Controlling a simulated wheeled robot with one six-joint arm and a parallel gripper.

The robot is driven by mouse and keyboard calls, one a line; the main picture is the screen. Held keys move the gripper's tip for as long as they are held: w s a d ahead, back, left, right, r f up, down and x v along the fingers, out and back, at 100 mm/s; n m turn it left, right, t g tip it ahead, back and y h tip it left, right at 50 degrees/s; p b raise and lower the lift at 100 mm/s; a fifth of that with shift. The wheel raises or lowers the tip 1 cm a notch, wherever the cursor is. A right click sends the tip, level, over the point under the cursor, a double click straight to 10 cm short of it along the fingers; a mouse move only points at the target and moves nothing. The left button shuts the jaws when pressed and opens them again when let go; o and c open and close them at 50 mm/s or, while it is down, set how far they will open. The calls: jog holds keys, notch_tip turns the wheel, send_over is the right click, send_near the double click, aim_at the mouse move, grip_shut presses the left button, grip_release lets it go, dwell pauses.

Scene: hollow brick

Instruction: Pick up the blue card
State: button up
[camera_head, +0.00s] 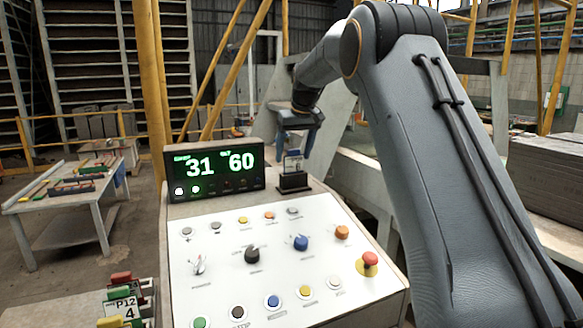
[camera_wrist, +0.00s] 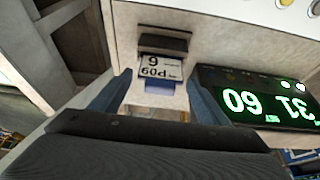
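The blue card (camera_head: 293,167) stands upright in a small black holder (camera_head: 293,183) on the console's back edge, right of the display. In the wrist view it is a white card with dark print and a blue band (camera_wrist: 160,87), and the holder (camera_wrist: 163,44) is behind it. My gripper (camera_head: 295,150) is above the card, with its fingers pointing down. In the wrist view my gripper (camera_wrist: 160,100) is open, one finger on each side of the card, with gaps between. Whether the fingertips touch the card cannot be seen.
A display (camera_head: 214,173) reading 31 and 60 stands close left of the holder. The console panel (camera_head: 215,255) carries several knobs and buttons, including a red emergency button (camera_head: 370,260). A P12 card (camera_head: 124,308) sits at lower left. A workbench (camera_head: 70,205) stands farther left.

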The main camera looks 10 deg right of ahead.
jog(key=c, duration=1.3)
jog(key=shift+o, duration=0.2)
jog(key=shift+r, duration=0.1)
